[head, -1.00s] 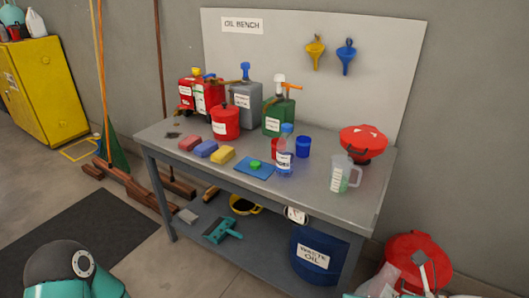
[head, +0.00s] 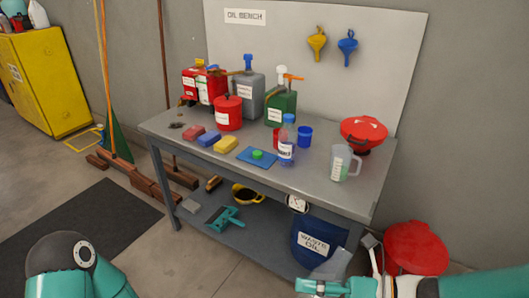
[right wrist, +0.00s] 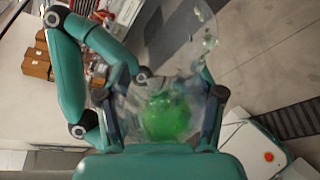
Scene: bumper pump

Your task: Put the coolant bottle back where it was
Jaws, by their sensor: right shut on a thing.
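My right gripper (head: 350,278) is at the bottom right of the head view, in front of the bench's right end. In the right wrist view its two fingers (right wrist: 162,118) are shut on a clear container with green in it (right wrist: 167,112), which I take to be the coolant bottle. It is blurred, and its label cannot be read. A clear bottle with a blue cap and bluish contents (head: 287,148) stands on the oil bench (head: 310,178), apart from the gripper. My left gripper is out of view; only part of that arm shows at bottom left.
The waste oil bin (head: 318,237) is below. Bare bench top shows along the front edge.

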